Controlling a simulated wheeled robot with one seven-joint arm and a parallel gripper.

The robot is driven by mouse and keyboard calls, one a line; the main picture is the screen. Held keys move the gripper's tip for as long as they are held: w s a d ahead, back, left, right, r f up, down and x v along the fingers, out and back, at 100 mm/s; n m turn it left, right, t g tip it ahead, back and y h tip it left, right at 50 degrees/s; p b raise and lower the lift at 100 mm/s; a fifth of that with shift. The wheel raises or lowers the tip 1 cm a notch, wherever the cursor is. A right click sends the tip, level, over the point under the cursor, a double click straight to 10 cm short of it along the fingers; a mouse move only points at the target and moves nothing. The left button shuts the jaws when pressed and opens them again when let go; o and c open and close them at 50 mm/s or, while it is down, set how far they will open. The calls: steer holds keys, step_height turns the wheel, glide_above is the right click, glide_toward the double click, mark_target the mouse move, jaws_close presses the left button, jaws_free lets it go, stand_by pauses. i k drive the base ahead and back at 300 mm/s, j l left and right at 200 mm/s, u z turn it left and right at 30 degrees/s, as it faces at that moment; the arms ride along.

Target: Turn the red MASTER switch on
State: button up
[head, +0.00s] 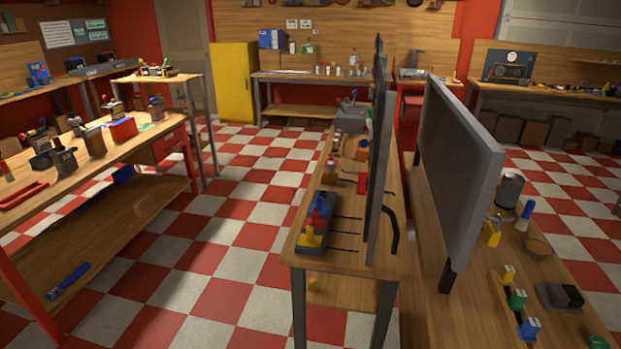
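A dark box (331,240) sits near the front left corner of the middle bench, with yellow, blue and red parts standing up from it. The red part (317,219) is between the yellow and blue ones. It may be the red MASTER switch, but no label is readable and its position cannot be told. A small red piece (362,183) also shows farther back on this bench, against the dark upright panel. My gripper is not in view.
The middle bench (345,262) carries a tall panel (379,150); another bench with a grey screen (452,165) stands close on its right. A cluttered workbench (85,172) stands at left. The checkered floor (215,240) between left and middle benches is clear.

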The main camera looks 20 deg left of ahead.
mark_target(363, 177)
steer(key=i+j+u, duration=0.1)
steer(key=i+j, duration=0.3)
steer(key=j, duration=0.15)
steer(key=i+j+u, duration=0.1)
steer(key=i+j, duration=0.3)
steer(key=j, duration=0.15)
steer(key=j+z, duration=0.45)
steer(key=j, duration=0.3)
steer(key=i+j, duration=0.15)
steer(key=j, duration=0.2)
steer(key=i+j, duration=0.1)
steer(key=j, duration=0.25)
steer(key=i+j+z, duration=0.1)
steer(key=j, duration=0.25)
steer(key=i+j, duration=0.15)
steer(key=j, duration=0.2)
steer(key=i+j, duration=0.1)
steer(key=j, duration=0.25)
